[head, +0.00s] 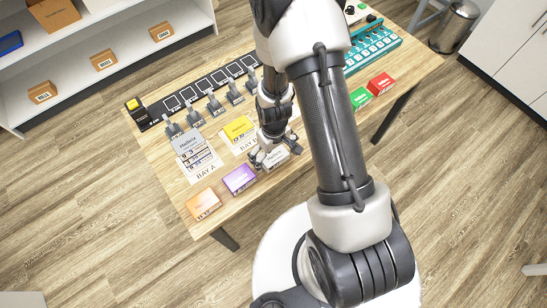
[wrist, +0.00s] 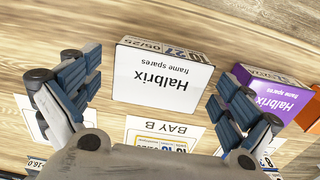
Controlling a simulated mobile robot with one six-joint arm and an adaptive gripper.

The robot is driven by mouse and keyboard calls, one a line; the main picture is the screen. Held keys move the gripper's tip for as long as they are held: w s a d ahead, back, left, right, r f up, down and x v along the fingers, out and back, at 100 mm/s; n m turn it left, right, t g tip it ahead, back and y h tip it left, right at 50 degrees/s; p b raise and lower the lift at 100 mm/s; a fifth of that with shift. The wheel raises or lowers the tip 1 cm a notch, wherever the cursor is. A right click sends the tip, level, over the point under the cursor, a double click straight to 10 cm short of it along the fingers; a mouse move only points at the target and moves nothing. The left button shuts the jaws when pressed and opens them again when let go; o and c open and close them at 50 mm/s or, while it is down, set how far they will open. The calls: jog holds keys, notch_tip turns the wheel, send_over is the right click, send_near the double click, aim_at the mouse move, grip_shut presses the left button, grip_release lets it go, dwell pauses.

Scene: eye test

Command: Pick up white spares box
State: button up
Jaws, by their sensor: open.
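The white spares box (head: 276,160) lies on the wooden table near its front edge, to the right of the purple box. In the wrist view the white box (wrist: 162,78) shows its top, printed "Halbrix frame spares", and a label on one side. My gripper (head: 268,157) is low at the box and partly covers it in the head view. In the wrist view my gripper (wrist: 153,85) is open, with one finger on each side of the box. Gaps show between both fingers and the box, and nothing is held.
A purple box (head: 240,179) and an orange box (head: 203,204) sit along the front edge, the purple one close to my right-hand finger in the wrist view. A yellow box (head: 238,129) stands behind. Green (head: 360,97) and red (head: 381,85) boxes lie right.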

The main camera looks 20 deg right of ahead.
jog(key=shift+c, duration=0.5)
jog(key=c, duration=1.1)
